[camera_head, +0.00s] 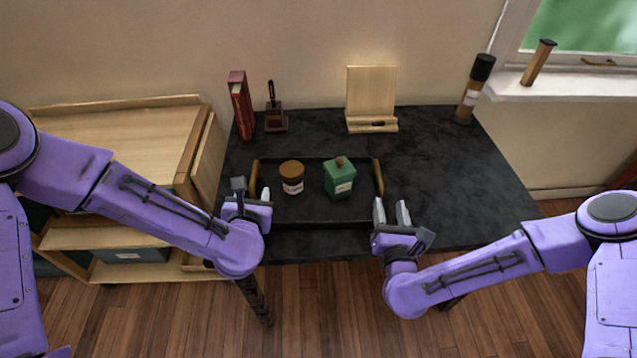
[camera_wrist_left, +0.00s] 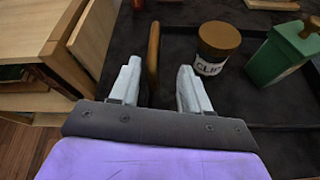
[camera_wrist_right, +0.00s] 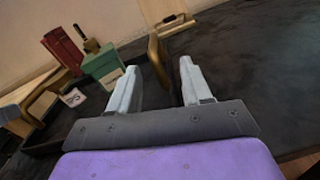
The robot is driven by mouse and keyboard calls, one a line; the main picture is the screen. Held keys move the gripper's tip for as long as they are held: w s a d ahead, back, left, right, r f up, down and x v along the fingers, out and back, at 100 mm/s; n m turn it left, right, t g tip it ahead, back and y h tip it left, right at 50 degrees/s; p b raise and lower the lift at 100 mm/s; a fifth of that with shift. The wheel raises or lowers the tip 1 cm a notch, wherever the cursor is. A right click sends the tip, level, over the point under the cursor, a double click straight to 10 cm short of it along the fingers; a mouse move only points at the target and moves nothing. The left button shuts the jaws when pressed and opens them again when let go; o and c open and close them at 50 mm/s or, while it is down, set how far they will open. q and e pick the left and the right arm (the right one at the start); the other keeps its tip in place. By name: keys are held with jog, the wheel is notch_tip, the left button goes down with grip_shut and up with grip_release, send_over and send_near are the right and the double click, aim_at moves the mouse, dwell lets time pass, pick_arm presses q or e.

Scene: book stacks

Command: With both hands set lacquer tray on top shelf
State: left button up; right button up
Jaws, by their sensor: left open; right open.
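The dark lacquer tray (camera_head: 320,215) lies on the black table. It has a wooden handle at its left end (camera_head: 254,178) and another at its right end (camera_head: 378,177). A jar with a brown lid (camera_head: 292,178) and a green canister (camera_head: 339,180) stand on it. My left gripper (camera_head: 251,192) is open at the left end; in the left wrist view (camera_wrist_left: 158,82) the handle (camera_wrist_left: 153,55) shows between its fingers. My right gripper (camera_head: 391,211) is open near the right end; in the right wrist view the handle (camera_wrist_right: 157,58) shows ahead, between the fingertips. Neither gripper visibly grips a handle.
A wooden shelf unit (camera_head: 120,135) stands left of the table, its top bare. A box (camera_head: 135,255) sits on a lower shelf. Behind the tray are a red book (camera_head: 240,105), a pen stand (camera_head: 275,122) and a wooden stand (camera_head: 371,92). A dark-capped bottle (camera_head: 473,90) stands back right.

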aim_at(254, 176)
jog(key=shift+s+a+r, duration=0.1)
jog(key=shift+a, duration=0.2)
jog(key=shift+w+a, duration=0.2)
jog(key=shift+w, duration=0.15)
pick_arm(q)
jog(key=x, duration=0.6)
jog(key=a+x, duration=0.1)
jog(key=x, duration=0.3)
pick_arm(e)
jog(key=w, duration=1)
jog(key=shift+a, duration=0.15)
pick_arm(q)
grip_shut()
pick_arm(e)
grip_shut()
